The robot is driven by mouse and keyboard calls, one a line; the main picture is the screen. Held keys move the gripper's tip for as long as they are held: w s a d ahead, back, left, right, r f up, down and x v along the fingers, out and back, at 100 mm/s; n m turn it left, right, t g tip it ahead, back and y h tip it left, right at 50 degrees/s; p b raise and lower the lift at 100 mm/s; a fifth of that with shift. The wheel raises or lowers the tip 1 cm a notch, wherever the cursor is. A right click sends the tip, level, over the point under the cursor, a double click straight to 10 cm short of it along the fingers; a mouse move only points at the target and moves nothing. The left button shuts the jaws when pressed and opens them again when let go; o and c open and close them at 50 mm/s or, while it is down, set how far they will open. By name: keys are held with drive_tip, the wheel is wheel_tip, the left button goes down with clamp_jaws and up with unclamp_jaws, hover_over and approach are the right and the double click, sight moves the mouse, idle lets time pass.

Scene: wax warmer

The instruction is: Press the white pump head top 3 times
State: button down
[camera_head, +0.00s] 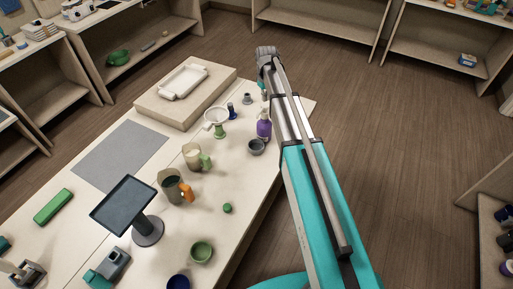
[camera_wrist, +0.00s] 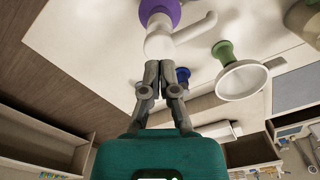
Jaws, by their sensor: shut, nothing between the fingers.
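The purple bottle (camera_head: 264,128) stands upright near the right edge of the long table, just left of my arm in the head view. Its white pump head (camera_wrist: 159,42) fills the upper middle of the wrist view, with its spout pointing right, and part of the purple body (camera_wrist: 160,10) shows behind it. My gripper (camera_wrist: 167,66) is shut and empty, its fingertips close by the pump head. I cannot tell whether they touch it. In the head view the fingers are small and hard to make out above the bottle.
A green-stemmed white funnel-like dish (camera_head: 217,120), a dark blue item (camera_head: 232,110) and a grey bowl (camera_head: 256,146) stand close to the bottle. Mugs (camera_head: 193,156) and a tablet stand (camera_head: 125,205) are further left. Open floor lies right of the table.

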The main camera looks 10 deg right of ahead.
sight(265, 105)
drive_tip(key=shift+f+b, duration=2.05)
drive_tip(key=shift+r, duration=0.2)
drive_tip(key=shift+r+p, duration=1.9)
drive_tip(key=shift+p, duration=0.2)
drive_tip(key=shift+r, duration=0.1)
wheel_tip(265, 105, up, 6)
drive_tip(key=p, duration=0.6)
drive_tip(key=shift+s+f+b, duration=0.3)
drive_tip(key=shift+s+f, duration=0.05)
drive_tip(key=shift+f, duration=0.1)
drive_tip(key=s+f+m+b, duration=0.2)
drive_tip(key=s+f+b, duration=0.6)
drive_tip(key=s, duration=0.6)
drive_tip(key=s+f+m+b, duration=0.2)
drive_tip(key=s+f+b, duration=0.7)
drive_tip(key=s, duration=0.5)
drive_tip(key=shift+s+f+m, duration=0.2)
drive_tip(key=shift+m, duration=0.2)
drive_tip(key=shift+d, duration=0.1)
